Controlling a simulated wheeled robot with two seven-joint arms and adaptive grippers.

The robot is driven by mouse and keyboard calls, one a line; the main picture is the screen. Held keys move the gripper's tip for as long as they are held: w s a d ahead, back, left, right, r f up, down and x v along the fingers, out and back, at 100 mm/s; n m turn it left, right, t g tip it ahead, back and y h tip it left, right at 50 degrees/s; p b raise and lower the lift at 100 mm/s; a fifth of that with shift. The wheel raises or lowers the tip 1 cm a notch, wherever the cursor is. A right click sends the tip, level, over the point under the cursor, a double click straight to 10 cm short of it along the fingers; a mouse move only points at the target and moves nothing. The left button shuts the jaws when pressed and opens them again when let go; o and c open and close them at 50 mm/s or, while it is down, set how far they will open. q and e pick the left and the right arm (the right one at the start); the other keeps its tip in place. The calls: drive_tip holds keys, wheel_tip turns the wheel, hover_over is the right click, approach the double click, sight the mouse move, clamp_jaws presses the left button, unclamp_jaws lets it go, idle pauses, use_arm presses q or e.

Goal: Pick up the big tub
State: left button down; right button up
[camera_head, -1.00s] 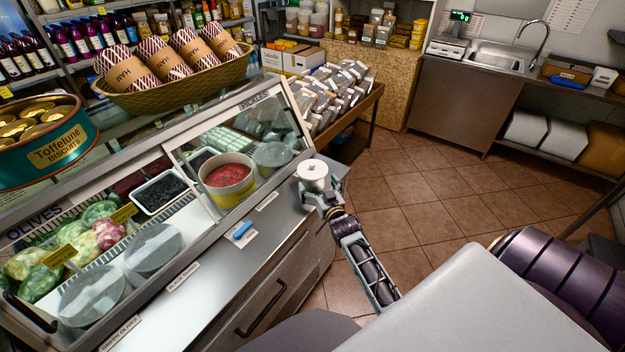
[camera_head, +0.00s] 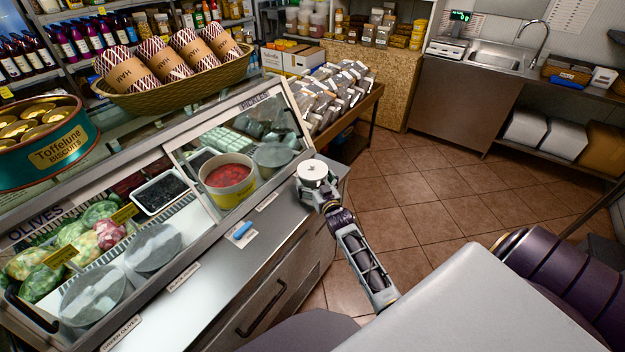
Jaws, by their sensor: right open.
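The big tub (camera_head: 229,176) is a round yellow tub with a pale band and red contents. It stands upright inside the glass-fronted display case, under the pickles sign. My right gripper (camera_head: 322,196) is to the right of the tub, outside the case, above the right end of the steel counter ledge. It is open and apart from the tub. A white round part of my right wrist hides some of the counter, and the fingertips are hard to make out. My left gripper is not in view.
A grey-lidded tub (camera_head: 272,156) stands right of the big tub. A black tray (camera_head: 159,191) and lidded tubs (camera_head: 153,247) stand to its left. The case frame (camera_head: 189,187) borders the opening. A blue object (camera_head: 243,230) lies on the ledge. Floor (camera_head: 440,195) to the right is clear.

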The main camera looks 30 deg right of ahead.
sight(313, 164)
drive_tip(key=shift+x, duration=1.05)
drive_tip(key=c, duration=0.9)
drive_tip(key=shift+o, duration=0.2)
drive_tip(key=shift+r, duration=0.1)
drive_tip(key=shift+r, duration=4.95)
